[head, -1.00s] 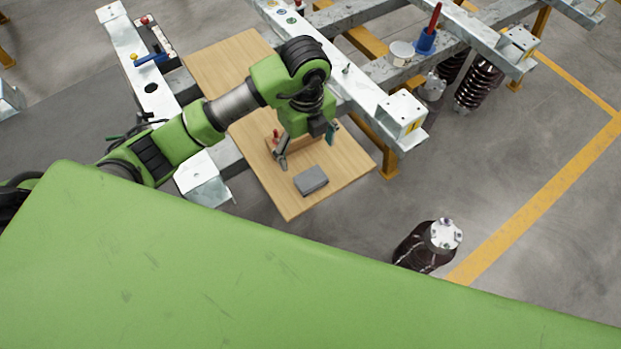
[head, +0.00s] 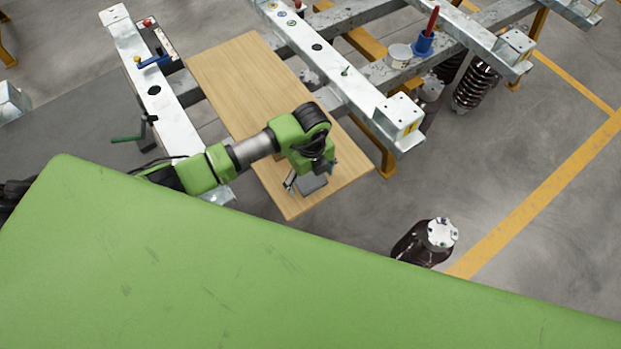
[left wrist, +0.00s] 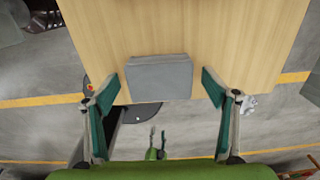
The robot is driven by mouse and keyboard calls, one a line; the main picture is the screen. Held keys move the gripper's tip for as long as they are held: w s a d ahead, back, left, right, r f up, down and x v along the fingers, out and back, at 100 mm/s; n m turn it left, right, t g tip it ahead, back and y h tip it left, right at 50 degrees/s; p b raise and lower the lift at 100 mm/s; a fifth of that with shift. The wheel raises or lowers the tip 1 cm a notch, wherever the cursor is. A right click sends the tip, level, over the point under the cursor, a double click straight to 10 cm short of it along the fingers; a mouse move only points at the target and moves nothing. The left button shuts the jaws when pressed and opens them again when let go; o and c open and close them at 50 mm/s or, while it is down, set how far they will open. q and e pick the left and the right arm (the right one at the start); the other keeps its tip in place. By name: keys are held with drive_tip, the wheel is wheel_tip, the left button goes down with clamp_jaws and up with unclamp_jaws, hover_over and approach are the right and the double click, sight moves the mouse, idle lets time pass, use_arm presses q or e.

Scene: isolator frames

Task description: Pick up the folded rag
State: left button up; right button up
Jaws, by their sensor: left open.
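The folded rag (head: 312,184) is a small grey rectangular pad lying flat on the wooden board, near its front corner. It also shows in the left wrist view (left wrist: 159,77), between and beyond my fingertips, close to the board's edge. My left gripper (head: 309,177) is over the rag in the head view and hides part of it. Its two teal-lined fingers (left wrist: 158,92) are spread wide in the left wrist view, one on each side of the rag, with nothing between them in contact.
The wooden board (head: 240,80) is bare behind my arm. A dark brown insulator (head: 420,245) stands on the floor at the right.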

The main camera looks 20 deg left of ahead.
use_arm(q)
drive_tip(key=c, duration=1.1)
drive_tip(key=shift+w+r, duration=0.1)
drive_tip(key=shift+r, duration=0.5)
drive_tip(key=s+r, duration=0.1)
drive_tip(key=r, duration=0.1)
drive_tip(key=s+r+b, duration=0.1)
drive_tip(key=s+r, duration=0.1)
drive_tip(key=s+a+r, duration=0.1)
drive_tip(key=r, duration=0.2)
drive_tip(key=shift+s+r+b, duration=0.1)
drive_tip(key=shift+s+b, duration=0.2)
drive_tip(key=shift+s, duration=0.05)
drive_tip(key=shift+s+a+r+b, duration=0.3)
drive_tip(key=shift+s+r, duration=0.45)
drive_tip(key=shift+s, duration=0.8)
drive_tip(key=shift+s+a+r+b, duration=0.35)
drive_tip(key=shift+s+r, duration=0.4)
drive_tip(key=shift+s, duration=0.75)
drive_tip(key=shift+s+a+r+b, duration=0.15)
drive_tip(key=shift+s+r+b, duration=0.45)
drive_tip(key=shift+s, duration=0.95)
drive_tip(key=shift+r, duration=0.15)
